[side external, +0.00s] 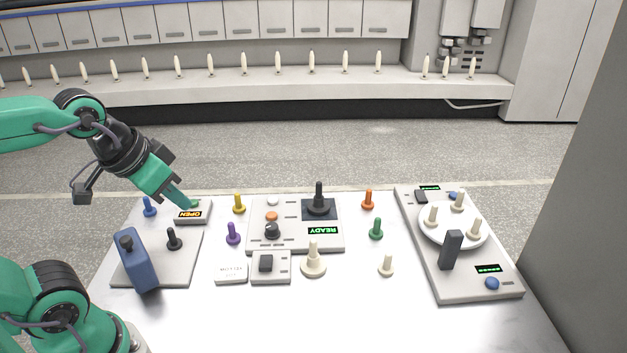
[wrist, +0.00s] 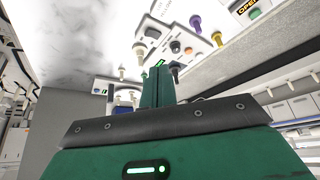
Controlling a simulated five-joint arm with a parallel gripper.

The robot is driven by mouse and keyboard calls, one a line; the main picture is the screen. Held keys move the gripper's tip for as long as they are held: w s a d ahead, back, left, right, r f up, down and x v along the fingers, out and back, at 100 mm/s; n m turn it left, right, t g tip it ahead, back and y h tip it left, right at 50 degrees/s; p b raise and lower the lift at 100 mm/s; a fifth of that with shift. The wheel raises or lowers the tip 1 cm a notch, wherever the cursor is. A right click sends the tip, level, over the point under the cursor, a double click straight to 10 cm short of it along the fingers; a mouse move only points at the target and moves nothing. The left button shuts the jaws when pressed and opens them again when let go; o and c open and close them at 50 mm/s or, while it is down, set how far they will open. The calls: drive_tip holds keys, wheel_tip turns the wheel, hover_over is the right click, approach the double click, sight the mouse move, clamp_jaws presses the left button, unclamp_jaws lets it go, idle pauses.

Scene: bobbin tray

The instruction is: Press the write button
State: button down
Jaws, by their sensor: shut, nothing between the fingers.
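I cannot read which button is marked write. The middle console (side external: 295,240) has a pale button (side external: 272,201), an orange button (side external: 271,216), a black knob (side external: 272,230), a black lever (side external: 319,198) and a green READY display (side external: 323,231). A small box with an orange OPEN display (side external: 191,215) has a green button (side external: 195,204); the box is at upper right in the wrist view (wrist: 245,6). My gripper (side external: 188,204) is shut and empty, its tips overlapping the box's rear edge in the side view; contact cannot be told. The wrist view shows the closed fingers (wrist: 158,85).
A left plate (side external: 185,262) carries a blue upright block (side external: 137,262) and a black lever. The right console (side external: 440,285) holds a white dish (side external: 437,240) with pale bobbins. Coloured pegs, including yellow (side external: 239,204) and purple (side external: 233,235), stand between.

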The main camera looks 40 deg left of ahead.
drive_tip(key=shift+w, duration=0.1)
idle(0.4)
drive_tip(key=n+g, duration=0.6)
drive_tip(key=n, duration=2.1)
hover_over(271, 214)
wheel_tip(271, 214, down, 8)
drive_tip(key=shift+r, duration=0.25)
drive_tip(key=shift+f, duration=0.1)
wheel_tip(271, 214, down, 14)
drive_tip(key=shift+r, duration=0.1)
